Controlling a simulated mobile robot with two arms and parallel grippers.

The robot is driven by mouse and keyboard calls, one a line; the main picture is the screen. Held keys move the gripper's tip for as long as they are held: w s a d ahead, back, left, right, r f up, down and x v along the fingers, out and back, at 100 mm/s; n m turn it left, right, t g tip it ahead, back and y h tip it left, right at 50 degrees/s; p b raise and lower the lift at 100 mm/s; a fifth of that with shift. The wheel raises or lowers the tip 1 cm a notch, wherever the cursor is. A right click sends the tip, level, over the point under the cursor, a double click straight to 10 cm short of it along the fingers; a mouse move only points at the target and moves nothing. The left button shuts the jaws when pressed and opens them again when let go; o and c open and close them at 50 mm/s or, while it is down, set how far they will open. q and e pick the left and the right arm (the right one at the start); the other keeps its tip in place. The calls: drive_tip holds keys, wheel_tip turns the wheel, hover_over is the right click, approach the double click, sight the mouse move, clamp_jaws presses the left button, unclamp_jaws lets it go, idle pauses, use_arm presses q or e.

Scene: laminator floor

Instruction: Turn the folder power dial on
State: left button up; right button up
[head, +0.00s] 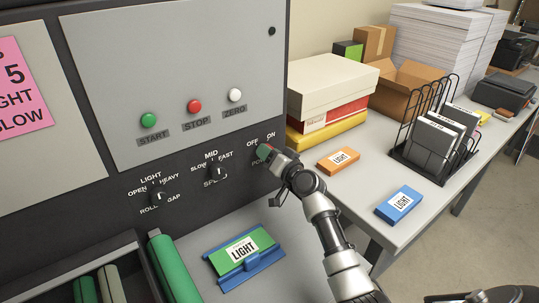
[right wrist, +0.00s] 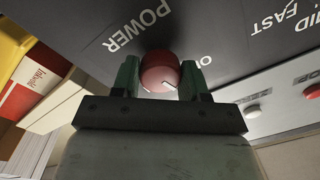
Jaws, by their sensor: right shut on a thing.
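The power dial (right wrist: 160,72) is a round red knob on the dark control panel, seen close up in the right wrist view. The green fingertips of my right gripper (right wrist: 160,80) stand on either side of it and are shut on it. In the head view my right gripper (head: 266,153) reaches to the panel just below the OFF and ON labels (head: 262,138) and hides most of the dial. White marks show on the knob's near edge, but I cannot tell which label it points to. My left gripper is not in view.
The speed knob (head: 217,171) and roller gap knob (head: 158,197) sit left of the power dial. Start, stop and zero buttons (head: 194,106) are above. A green LIGHT block in a blue holder (head: 250,268) lies below. A table (head: 362,205) with boxes stands right.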

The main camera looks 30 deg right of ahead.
drive_tip(key=m+p, duration=0.2)
drive_tip(key=m, duration=1)
drive_tip(key=shift+h, duration=0.3)
drive_tip(key=shift+a+m, duration=0.1)
drive_tip(key=shift+m, duration=0.2)
drive_tip(key=o, duration=0.9)
drive_tip(key=shift+f, duration=0.1)
drive_tip(key=shift+o, duration=0.2)
drive_tip(key=s+d+b, duration=0.1)
drive_tip(key=s, duration=0.9)
drive_tip(key=shift+s+d+f, duration=0.2)
drive_tip(key=shift+s+d, duration=0.1)
drive_tip(key=shift+s, duration=0.05)
